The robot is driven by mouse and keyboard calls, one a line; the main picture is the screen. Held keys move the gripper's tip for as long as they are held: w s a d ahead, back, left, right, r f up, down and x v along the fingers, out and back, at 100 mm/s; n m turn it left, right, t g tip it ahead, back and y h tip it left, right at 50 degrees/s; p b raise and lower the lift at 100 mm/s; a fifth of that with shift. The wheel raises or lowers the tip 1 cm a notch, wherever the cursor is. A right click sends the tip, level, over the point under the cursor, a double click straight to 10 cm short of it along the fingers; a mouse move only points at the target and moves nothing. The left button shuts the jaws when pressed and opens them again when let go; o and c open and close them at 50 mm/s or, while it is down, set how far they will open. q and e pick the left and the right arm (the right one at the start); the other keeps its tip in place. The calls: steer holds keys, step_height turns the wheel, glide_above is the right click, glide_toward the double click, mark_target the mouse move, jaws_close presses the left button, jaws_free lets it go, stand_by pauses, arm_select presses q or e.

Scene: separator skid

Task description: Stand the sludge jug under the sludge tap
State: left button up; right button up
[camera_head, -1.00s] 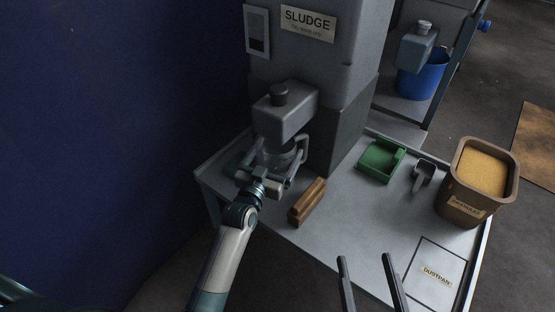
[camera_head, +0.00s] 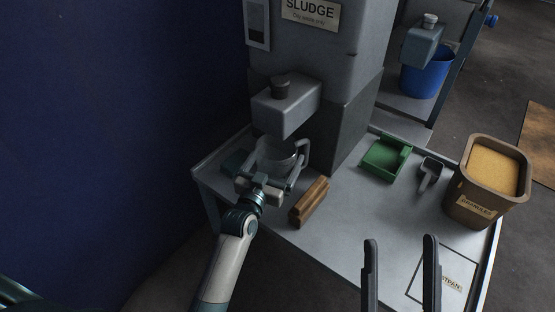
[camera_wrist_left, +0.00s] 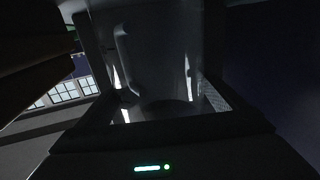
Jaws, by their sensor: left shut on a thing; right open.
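The grey sludge jug (camera_head: 277,160) is just below the sludge tap's grey block (camera_head: 284,106) on the SLUDGE cabinet. Its open rim faces up and shows in front of and below the block. I cannot tell whether its base touches the tray. My left gripper (camera_head: 274,166) is shut on the jug, with its fingers at either side. In the left wrist view the jug (camera_wrist_left: 160,50) is a dark, dim shape filling the space between the fingers. My right gripper (camera_head: 401,241) is open and empty, over the front of the bench.
A wooden block-like brush (camera_head: 310,202) lies close right of the jug. A blue bucket (camera_head: 427,76) is behind. The bench middle is clear.

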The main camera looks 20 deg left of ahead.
arm_select(q)
steer(key=shift+f, duration=0.15)
arm_select(e)
steer(key=shift+r, duration=0.1)
arm_select(q)
steer(key=o, duration=1)
steer(key=s, duration=0.3)
steer(key=s+p, duration=0.1)
steer(key=s, duration=0.3)
steer(key=s+a+p, duration=0.1)
steer(key=s, duration=0.3)
steer(key=shift+r, duration=0.2)
steer(key=shift+s, duration=0.5)
arm_select(e)
steer(key=shift+w+a+f+g, duration=0.1)
steer(key=shift+a+f+g, duration=0.25)
steer(key=shift+f+g, duration=0.4)
steer(key=shift+w+a+f+g, duration=0.1)
steer(key=shift+a+f+g, duration=0.3)
steer(key=shift+f, duration=0.55)
steer(key=shift+w+a+f+g, duration=0.1)
steer(key=shift+a+f+g, duration=0.15)
steer(key=shift+f+g, duration=0.5)
arm_select(q)
steer(key=shift+s, duration=0.1)
arm_select(e)
steer(key=shift+f, duration=0.1)
